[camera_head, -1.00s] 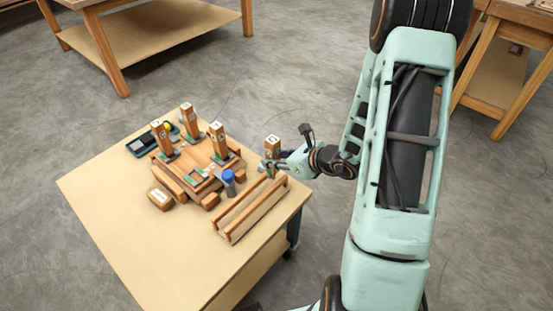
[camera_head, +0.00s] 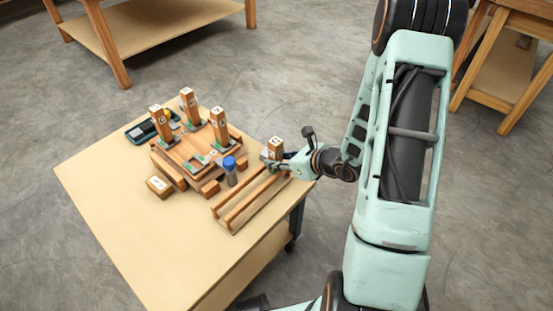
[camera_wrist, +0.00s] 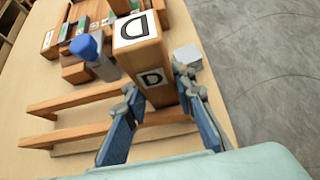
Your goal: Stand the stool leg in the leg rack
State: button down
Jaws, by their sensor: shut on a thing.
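The stool leg (camera_head: 276,145) is a wooden square post marked "D". It looks roughly upright at the right end of the leg rack; its lower end is hidden. It also shows in the wrist view (camera_wrist: 138,58). My gripper (camera_head: 272,160) is shut on the leg, with a blue-padded finger on each side of it in the wrist view (camera_wrist: 155,98). The leg rack (camera_head: 242,208) is a pair of parallel wooden rails on the table, and the rails run up to the leg in the wrist view (camera_wrist: 75,101). I cannot tell whether the leg's foot touches the rack.
A wooden stool seat (camera_head: 183,168) with several upright legs and green-marked sockets stands left of the rack. A blue-capped bottle (camera_head: 230,174) is close beside the rack. A small box (camera_head: 159,186) and dark tray (camera_head: 143,135) lie farther left. The table's front (camera_head: 135,245) is clear.

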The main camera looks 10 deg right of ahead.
jog(key=shift+s+f+b, duration=0.2)
jog(key=shift+f+b, duration=0.85)
jog(key=shift+b, duration=0.1)
jog(key=c, duration=1.8)
grip_release()
jog(key=shift+o, duration=1.3)
jog(key=shift+w+f, duration=0.15)
jog(key=shift+f, duration=0.05)
jog(key=shift+r, duration=0.15)
